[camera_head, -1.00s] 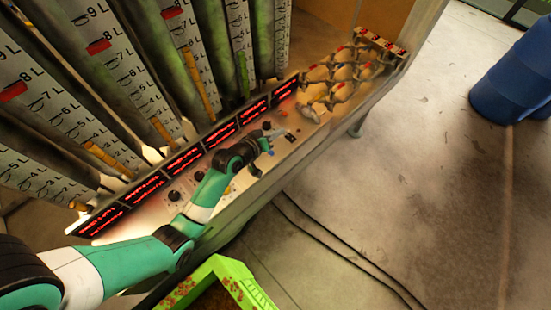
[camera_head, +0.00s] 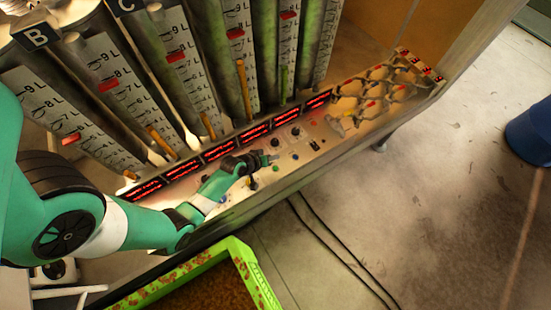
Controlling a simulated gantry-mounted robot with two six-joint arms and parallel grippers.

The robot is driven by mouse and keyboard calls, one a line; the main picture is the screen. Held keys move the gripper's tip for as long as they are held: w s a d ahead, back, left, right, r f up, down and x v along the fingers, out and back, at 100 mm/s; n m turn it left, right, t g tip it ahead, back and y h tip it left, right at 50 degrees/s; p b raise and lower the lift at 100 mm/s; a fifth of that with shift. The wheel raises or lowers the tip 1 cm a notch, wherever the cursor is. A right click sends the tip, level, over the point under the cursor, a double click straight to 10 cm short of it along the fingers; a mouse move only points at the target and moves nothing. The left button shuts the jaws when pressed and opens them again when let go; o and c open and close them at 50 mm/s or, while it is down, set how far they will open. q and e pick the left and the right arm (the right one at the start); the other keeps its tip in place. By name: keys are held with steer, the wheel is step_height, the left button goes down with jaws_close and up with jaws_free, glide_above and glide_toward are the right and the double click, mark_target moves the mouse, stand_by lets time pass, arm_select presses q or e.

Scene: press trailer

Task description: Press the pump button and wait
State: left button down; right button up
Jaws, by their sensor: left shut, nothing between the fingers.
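A sloped pale control panel (camera_head: 304,142) carries knobs and small coloured buttons below a row of red-lit displays (camera_head: 255,133). A red button (camera_head: 312,124), a green button (camera_head: 294,157) and a blue button (camera_head: 275,168) show on it. I cannot tell which one is the pump button. My arm hides part of the panel's left end. My right gripper is out of view.
Tall graduated cylinders (camera_head: 190,70) stand behind the displays. A rack with wire loops (camera_head: 385,88) is at the panel's right end. A green-rimmed bin (camera_head: 240,250) stands in front, a blue barrel (camera_head: 530,135) at far right. Black cables (camera_head: 335,250) cross the open floor.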

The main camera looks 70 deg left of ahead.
arm_select(q)
step_height(320, 180, down, 7)
steer(key=b, duration=0.6)
steer(key=shift+f+b, duration=0.15)
steer(key=shift+b, duration=0.15)
steer(key=shift+f+b, duration=0.35)
steer(key=shift+f, duration=0.15)
stand_by(0.9)
steer(key=shift+f+b, duration=0.35)
steer(key=shift+f, duration=0.05)
steer(key=shift+f+b, duration=0.35)
steer(key=shift+f, duration=0.05)
stand_by(0.5)
steer(key=shift+r, duration=0.1)
steer(key=shift+r+p, duration=0.7)
steer(key=shift+p, duration=0.15)
step_height(320, 180, up, 5)
steer(key=p, duration=0.5)
